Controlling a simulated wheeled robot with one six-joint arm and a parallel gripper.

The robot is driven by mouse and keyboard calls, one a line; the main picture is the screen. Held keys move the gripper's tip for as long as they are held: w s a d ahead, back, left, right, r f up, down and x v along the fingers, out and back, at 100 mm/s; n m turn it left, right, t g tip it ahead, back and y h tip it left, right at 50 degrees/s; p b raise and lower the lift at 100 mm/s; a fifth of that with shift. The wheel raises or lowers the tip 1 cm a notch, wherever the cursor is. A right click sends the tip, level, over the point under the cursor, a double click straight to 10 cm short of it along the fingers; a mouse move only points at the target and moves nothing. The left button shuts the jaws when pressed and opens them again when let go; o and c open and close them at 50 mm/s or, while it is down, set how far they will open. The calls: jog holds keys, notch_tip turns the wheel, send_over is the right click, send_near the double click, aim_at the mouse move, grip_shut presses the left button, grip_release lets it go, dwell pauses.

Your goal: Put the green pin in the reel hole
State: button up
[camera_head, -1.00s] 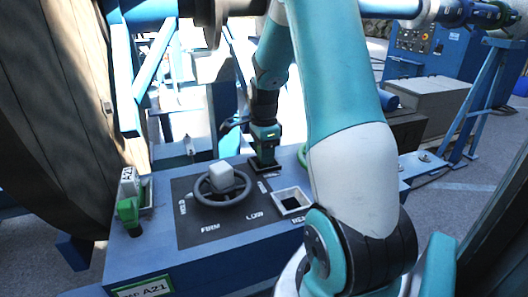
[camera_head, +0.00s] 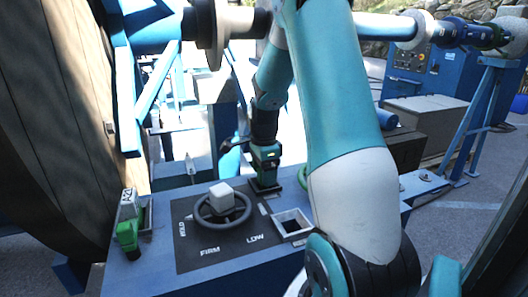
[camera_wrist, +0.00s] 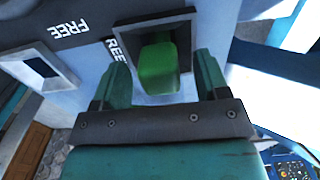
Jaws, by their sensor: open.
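In the wrist view the green pin (camera_wrist: 158,66) stands in a dark square recess with a grey frame. It lies between my gripper's two spread fingers (camera_wrist: 160,82), with gaps on both sides. In the head view my gripper (camera_head: 265,180) points down at the back of the blue console, right of the grey handwheel (camera_head: 222,206); the pin is hidden there. An empty square socket (camera_head: 291,223) is nearer the front, and it also shows in the wrist view (camera_wrist: 44,66) beside the word FREE. Letters REE, partly covered, are next to the pin's recess.
The large wooden reel (camera_head: 50,130) fills the left side. A green piece with an A21 tag (camera_head: 128,232) stands at the console's left edge. A blue frame and grey bar are behind my gripper. The console panel (camera_head: 200,262) has clear room at the front.

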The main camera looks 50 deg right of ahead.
notch_tip(320, 180, up, 17)
jog(key=b, duration=0.1)
jog(key=shift+b, duration=0.4)
jog(key=shift+f, duration=0.1)
